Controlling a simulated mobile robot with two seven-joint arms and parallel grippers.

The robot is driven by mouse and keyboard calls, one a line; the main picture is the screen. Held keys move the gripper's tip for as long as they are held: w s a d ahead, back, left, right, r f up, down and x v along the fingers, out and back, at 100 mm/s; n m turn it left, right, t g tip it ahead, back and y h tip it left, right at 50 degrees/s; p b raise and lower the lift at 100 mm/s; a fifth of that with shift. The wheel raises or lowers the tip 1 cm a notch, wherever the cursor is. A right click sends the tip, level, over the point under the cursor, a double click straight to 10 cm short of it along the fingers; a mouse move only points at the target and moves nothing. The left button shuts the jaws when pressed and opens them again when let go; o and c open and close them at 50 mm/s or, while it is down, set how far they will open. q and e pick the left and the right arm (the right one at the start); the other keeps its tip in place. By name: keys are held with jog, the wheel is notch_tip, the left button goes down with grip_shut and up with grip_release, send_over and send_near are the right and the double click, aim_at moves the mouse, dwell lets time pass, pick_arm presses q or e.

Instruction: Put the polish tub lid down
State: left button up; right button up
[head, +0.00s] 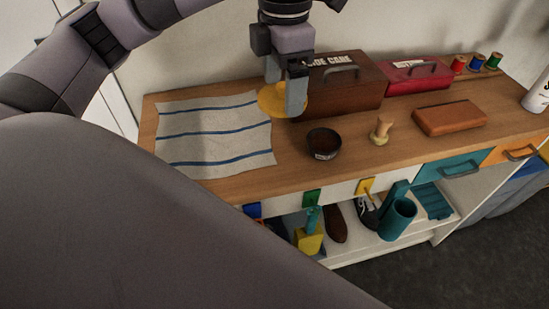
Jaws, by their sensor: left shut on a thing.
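My left gripper (286,97) comes down from the top middle and is shut on a round golden-yellow lid (268,101). The lid is partly hidden by the fingers. It is held near the right edge of the striped cloth (190,140), in front of the brown box; I cannot tell whether it touches anything below. The small dark polish tub (324,152) stands uncovered on the wooden top, to the right of and nearer than the lid, with dark content showing. My right gripper is not in view.
A brown box (345,95) and a red box (418,83) stand at the back, with thread spools (476,62) beside them. A small wooden dauber (381,131) and a brown block (450,118) lie to the right. A white bottle (538,95) stands at the far right.

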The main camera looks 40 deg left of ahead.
pick_arm(q)
jog(key=n, duration=0.2)
jog(key=r+n, duration=0.1)
jog(key=n, duration=0.1)
jog(key=r+n, duration=0.1)
jog(key=n, duration=0.1)
jog(key=shift+a+r, duration=0.1)
jog(key=shift+a, duration=0.25)
jog(key=n, duration=0.2)
jog(key=r+n, duration=0.1)
jog(key=n, duration=0.3)
jog(key=shift+s+a+r+p, duration=0.2)
jog(key=shift+a+r+p, duration=0.1)
jog(key=shift+r, duration=0.05)
jog(key=shift+f, duration=0.25)
send_over(275, 161)
notch_tip(275, 161, down, 15)
jog(key=shift+r, duration=0.1)
jog(key=shift+f, duration=2.35)
